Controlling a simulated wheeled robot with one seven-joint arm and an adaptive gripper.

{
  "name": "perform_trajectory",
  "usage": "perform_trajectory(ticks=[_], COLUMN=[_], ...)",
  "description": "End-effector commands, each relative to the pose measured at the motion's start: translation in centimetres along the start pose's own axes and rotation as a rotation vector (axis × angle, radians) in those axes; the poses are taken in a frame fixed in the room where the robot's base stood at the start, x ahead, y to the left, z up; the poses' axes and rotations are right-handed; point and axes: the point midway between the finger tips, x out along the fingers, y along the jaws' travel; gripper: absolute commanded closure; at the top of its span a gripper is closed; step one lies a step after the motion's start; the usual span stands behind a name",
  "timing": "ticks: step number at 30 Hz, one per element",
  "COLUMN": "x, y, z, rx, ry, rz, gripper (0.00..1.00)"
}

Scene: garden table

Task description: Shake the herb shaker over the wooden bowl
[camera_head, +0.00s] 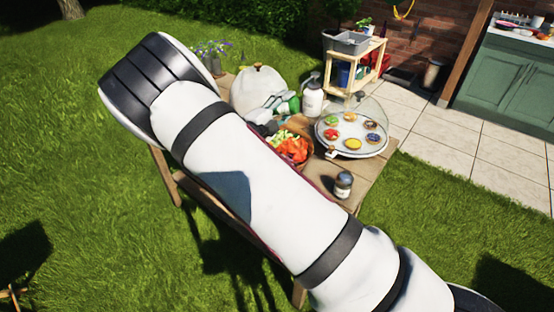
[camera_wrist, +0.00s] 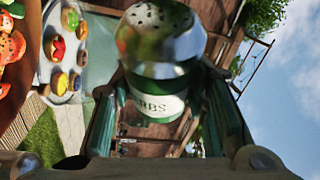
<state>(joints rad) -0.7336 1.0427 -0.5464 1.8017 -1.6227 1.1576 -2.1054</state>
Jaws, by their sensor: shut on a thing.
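My gripper (camera_wrist: 160,125) is shut on the herb shaker (camera_wrist: 160,105). The shaker has a green body, a pale label partly reading "RBS" and a shiny perforated metal cap. In the wrist view the surroundings appear rolled sideways, with sky at the right, so the shaker looks tipped well over from upright. In the head view the green shaker (camera_head: 290,104) is above the table, behind the wooden bowl (camera_head: 307,159). The bowl holds chopped red, orange and green vegetables; its front left is hidden by my arm. Its food (camera_wrist: 10,62) shows at the wrist view's left edge.
A round tray of small tarts (camera_head: 351,136) under a clear dome stands right of the bowl. A white pump bottle (camera_head: 313,98) stands behind it. A small dark-lidded jar (camera_head: 343,185) is near the table's front right. The table (camera_head: 376,180) has some bare wood there.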

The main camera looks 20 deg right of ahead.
Motion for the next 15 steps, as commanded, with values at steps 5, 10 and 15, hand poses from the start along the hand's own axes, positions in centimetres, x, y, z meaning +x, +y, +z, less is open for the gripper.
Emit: perform_trajectory(ticks=[5,10,15], x=[0.0,0.1,0.1], y=[-1.1,-1.6,-2.1], z=[-0.6,-0.7,-0.9], rx=[0.324,0.597,0.833], ry=[0.001,0.0,-0.002], rz=[0.136,0.25,0.348], gripper=[0.9,0.9,0.9])
